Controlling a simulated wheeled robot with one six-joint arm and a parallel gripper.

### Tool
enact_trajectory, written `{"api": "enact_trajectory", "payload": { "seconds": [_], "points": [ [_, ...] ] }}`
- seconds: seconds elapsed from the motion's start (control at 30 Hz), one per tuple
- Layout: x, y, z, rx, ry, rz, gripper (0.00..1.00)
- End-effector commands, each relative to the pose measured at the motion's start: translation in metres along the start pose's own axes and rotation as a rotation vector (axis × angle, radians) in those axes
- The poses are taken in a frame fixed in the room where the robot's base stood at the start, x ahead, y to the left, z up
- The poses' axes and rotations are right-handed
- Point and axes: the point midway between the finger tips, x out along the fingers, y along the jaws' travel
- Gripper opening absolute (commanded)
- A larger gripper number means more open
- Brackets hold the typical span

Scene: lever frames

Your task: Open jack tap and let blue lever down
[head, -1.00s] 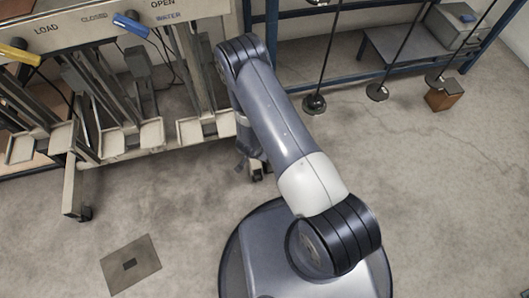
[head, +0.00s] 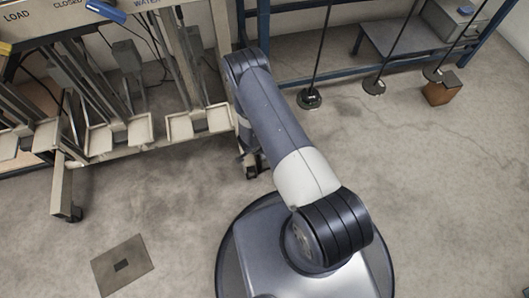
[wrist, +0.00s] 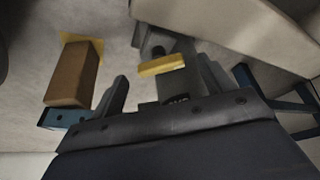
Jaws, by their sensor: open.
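The blue lever (head: 105,10) sticks out from the pale panel at the top left of the head view, by the lettering "CLOSED" and "WATER". I cannot make out a jack tap for certain in either view. My gripper (wrist: 165,88) shows in the wrist view with its two grey fingers apart. A yellow bar (wrist: 162,65) shows between and beyond the fingers. I cannot tell whether it touches them. In the head view my arm hides most of the gripper, which hangs low near the right end of the lever frame.
The lever frame (head: 100,140) with several posts and pale trays fills the left. A blue-framed rack (head: 310,77) stands behind, with hanging rods and a brown block (head: 442,92). The wrist view shows a brown block (wrist: 75,75). Floor in front is open around a square plate (head: 122,265).

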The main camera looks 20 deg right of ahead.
Motion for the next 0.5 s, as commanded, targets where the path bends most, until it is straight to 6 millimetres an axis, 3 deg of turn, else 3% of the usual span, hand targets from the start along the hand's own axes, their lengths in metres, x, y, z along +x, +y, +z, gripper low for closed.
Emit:
{"api": "enact_trajectory", "payload": {
  "seconds": [0.13, 0.43, 0.5],
  "points": [
    [0.0127, 0.0, 0.0005, 0.0, 0.0, 0.0, 0.76],
    [0.0142, 0.0, 0.0, -0.001, -0.001, -0.001, 0.76],
    [0.0142, -0.0001, 0.0, -0.001, -0.001, -0.001, 0.72]
  ]
}}
